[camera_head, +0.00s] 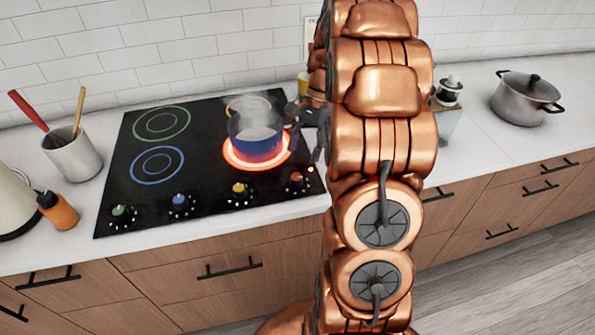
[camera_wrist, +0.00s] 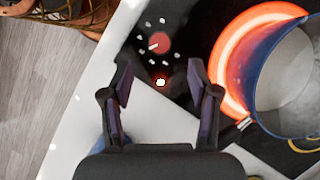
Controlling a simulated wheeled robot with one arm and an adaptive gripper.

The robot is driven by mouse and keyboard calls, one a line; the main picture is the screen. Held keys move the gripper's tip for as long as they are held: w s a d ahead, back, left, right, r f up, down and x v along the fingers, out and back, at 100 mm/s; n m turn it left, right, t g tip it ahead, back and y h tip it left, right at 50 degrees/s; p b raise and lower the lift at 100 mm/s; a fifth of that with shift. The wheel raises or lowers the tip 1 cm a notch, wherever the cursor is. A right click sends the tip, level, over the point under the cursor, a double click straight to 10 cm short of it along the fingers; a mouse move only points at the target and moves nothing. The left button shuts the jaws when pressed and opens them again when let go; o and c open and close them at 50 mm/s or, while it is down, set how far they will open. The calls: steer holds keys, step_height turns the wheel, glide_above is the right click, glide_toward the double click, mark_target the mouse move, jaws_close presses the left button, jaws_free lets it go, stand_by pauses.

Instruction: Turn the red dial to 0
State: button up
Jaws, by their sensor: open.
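The red dial (camera_head: 296,178) is at the front right of the black cooktop (camera_head: 119,203). In the wrist view the red dial (camera_wrist: 160,43) has a pale pointer mark on its left side, and white marks ring it. My gripper (camera_wrist: 159,78) is open and empty, its two dark fingers apart. The dial lies beyond the fingertips, roughly in line with the gap, with no visible contact. In the head view my gripper (camera_head: 310,128) is partly hidden by my arm, near the pot's right side. The numbers around the dial are too small to read.
A blue pot (camera_head: 257,131) steams on the glowing red burner (camera_head: 233,160), close to my gripper's right in the wrist view. Yellow, blue and green dials line the front. A lidded pot (camera_head: 524,101) stands far right.

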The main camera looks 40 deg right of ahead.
mark_target(296, 176)
steer(key=shift+p+x, duration=1.15)
steer(key=shift+x, duration=2.5)
steer(key=c, duration=1.1)
